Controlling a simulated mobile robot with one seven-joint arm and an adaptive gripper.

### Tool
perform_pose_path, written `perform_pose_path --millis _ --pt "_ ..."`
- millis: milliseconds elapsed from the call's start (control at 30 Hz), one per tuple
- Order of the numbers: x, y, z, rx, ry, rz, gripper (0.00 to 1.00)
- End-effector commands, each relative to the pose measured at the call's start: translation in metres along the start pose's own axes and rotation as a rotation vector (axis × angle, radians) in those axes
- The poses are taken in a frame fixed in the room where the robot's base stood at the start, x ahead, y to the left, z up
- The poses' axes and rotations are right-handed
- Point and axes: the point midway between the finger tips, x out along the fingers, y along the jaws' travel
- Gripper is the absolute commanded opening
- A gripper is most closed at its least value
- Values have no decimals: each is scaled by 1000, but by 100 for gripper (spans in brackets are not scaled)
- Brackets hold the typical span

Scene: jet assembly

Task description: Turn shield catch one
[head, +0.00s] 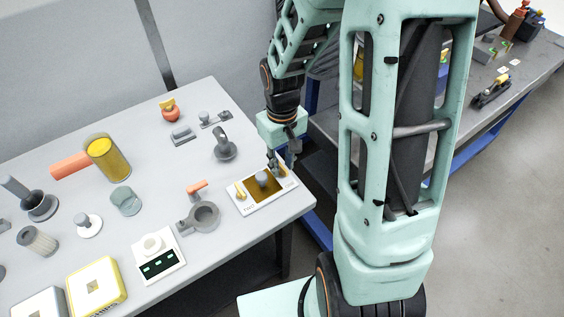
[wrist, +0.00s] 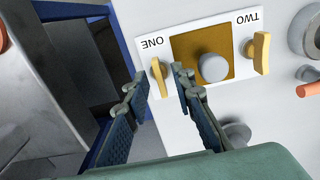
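A white panel (wrist: 205,17) lies near the table corner and carries a gold-brown plate (wrist: 188,45) with a grey knob (wrist: 213,68). Shield catch one, a yellow tab (wrist: 159,78), sits beside the label ONE, left of the plate in the wrist view. A second yellow catch (wrist: 258,53) sits beside the label TWO; it also shows in the head view (head: 240,191). My gripper (wrist: 160,78) is open, with its fingertips on either side of catch one. A gap shows on both sides, so I see no contact. In the head view my gripper (head: 281,163) partly hides catch one.
The grey table (head: 235,255) holds a grey ring-shaped part (head: 204,216), a white box with dark displays (head: 158,258) and a yellow cylinder (head: 107,158) left of the panel. The table edge is close on the panel's right. Another bench (head: 520,75) stands at right.

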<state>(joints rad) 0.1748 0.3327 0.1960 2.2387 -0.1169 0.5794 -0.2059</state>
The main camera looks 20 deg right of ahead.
Motion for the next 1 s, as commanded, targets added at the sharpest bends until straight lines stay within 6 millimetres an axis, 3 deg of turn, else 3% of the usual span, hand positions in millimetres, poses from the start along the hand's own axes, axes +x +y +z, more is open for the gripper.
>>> perform_pose_path --millis 67,267,667,1000 --pt "0 0 0 0 0 0 22" --pt "0 0 0 0 0 0 0" --pt "0 0 0 17 1 0 0" --pt "1 0 -1 193 2 0 0"
